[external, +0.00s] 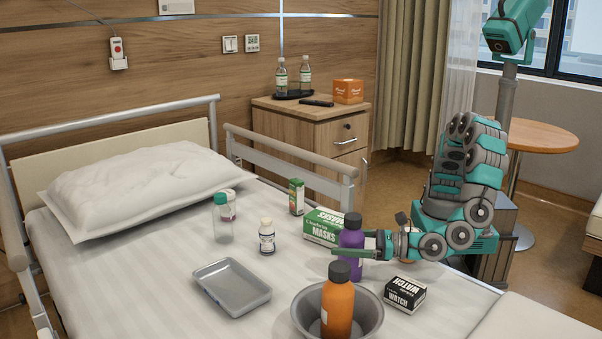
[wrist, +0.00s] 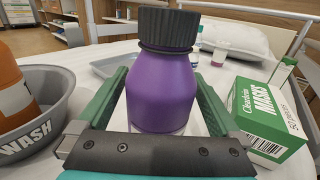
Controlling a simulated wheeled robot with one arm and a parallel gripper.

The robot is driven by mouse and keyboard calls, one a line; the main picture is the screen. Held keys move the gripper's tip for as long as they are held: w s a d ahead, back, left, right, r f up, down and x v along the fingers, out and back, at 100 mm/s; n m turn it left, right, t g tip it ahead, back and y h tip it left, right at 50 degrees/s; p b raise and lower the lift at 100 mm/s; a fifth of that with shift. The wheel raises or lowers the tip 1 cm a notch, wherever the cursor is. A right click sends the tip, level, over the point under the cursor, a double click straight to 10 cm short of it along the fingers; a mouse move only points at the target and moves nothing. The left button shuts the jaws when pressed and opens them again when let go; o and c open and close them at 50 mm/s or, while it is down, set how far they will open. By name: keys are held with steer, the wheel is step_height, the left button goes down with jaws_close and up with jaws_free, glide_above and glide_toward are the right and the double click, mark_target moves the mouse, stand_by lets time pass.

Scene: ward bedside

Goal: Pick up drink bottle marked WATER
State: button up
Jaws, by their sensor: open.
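A purple bottle (external: 351,238) with a black cap stands upright on the bed, next to the green masks box. In the wrist view the purple bottle (wrist: 161,88) fills the middle, and no WATER marking shows on its visible side. My gripper (external: 357,249) is open, with one green finger on each side of the bottle's body; contact cannot be made out. An orange bottle (external: 338,302) with a dark cap stands in a grey bowl (external: 372,324) marked WASH. Its white label shows only in part, and no wording is readable.
A masks box (external: 324,227), a black WATCH box (external: 405,293), a grey tray (external: 207,275), a clear bottle (external: 222,222) and a white bottle (external: 267,238) are on the bed. Two bottles stand on the bedside cabinet (external: 329,117). The bed's left front is clear.

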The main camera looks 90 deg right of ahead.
steer(key=shift+w, duration=0.65)
steer(key=shift+c, duration=0.4)
steer(key=shift+r, duration=0.1)
steer(key=c, duration=1.5)
